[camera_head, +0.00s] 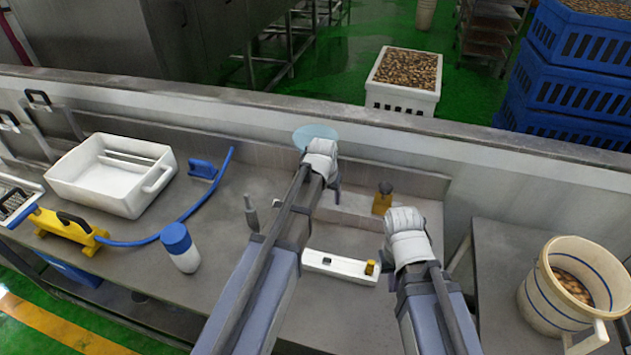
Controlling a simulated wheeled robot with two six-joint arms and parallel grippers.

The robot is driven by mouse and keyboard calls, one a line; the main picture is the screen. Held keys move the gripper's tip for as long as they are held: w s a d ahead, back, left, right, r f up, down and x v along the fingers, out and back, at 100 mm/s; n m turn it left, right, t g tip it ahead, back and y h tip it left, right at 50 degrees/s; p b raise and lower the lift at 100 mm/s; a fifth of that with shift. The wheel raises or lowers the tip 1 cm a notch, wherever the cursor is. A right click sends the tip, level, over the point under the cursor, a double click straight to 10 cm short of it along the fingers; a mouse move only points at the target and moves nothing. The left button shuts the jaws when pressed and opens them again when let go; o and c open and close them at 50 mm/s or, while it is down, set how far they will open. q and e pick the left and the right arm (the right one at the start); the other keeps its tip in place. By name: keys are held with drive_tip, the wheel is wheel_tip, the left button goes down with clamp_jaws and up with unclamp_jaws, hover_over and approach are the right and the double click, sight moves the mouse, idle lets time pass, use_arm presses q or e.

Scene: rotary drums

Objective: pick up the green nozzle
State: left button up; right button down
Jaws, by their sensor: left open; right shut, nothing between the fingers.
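I cannot make out a clearly green nozzle. A pale blue-green disc (312,134) shows just beyond my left gripper (321,160), partly hidden by it; I cannot tell what it is. A small grey nozzle-shaped piece (251,213) stands on the counter left of my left arm. My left gripper is open above the back of the counter, its fingers largely hidden by its white cover. My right gripper (406,232) is shut and empty, over the right part of the counter.
A white tray (85,204), blue-capped bottle (181,248) and yellow tool (65,230) with a blue hose (190,213) are at left. A white block (341,268) and a brownish-yellow piece (382,198) lie near my arms. A bucket (545,310) is at right.

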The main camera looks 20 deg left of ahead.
use_arm(q)
drive_tip(key=shift+n+t, duration=0.5)
drive_tip(key=shift+t, duration=0.3)
drive_tip(key=shift+w+a+r+b, duration=0.15)
drive_tip(key=shift+w+a+b, duration=0.15)
drive_tip(key=shift+w+a, duration=1.6)
drive_tip(key=shift+w+a+r+b, duration=0.15)
drive_tip(key=shift+w+a+b, duration=0.1)
drive_tip(key=shift+w+a, duration=1.65)
drive_tip(key=b+x, duration=0.3)
drive_tip(key=x, duration=0.1)
drive_tip(key=d+b+x, duration=0.1)
drive_tip(key=b+x, duration=0.1)
drive_tip(key=shift+w+b, duration=0.1)
drive_tip(key=shift+b, duration=0.2)
clamp_jaws()
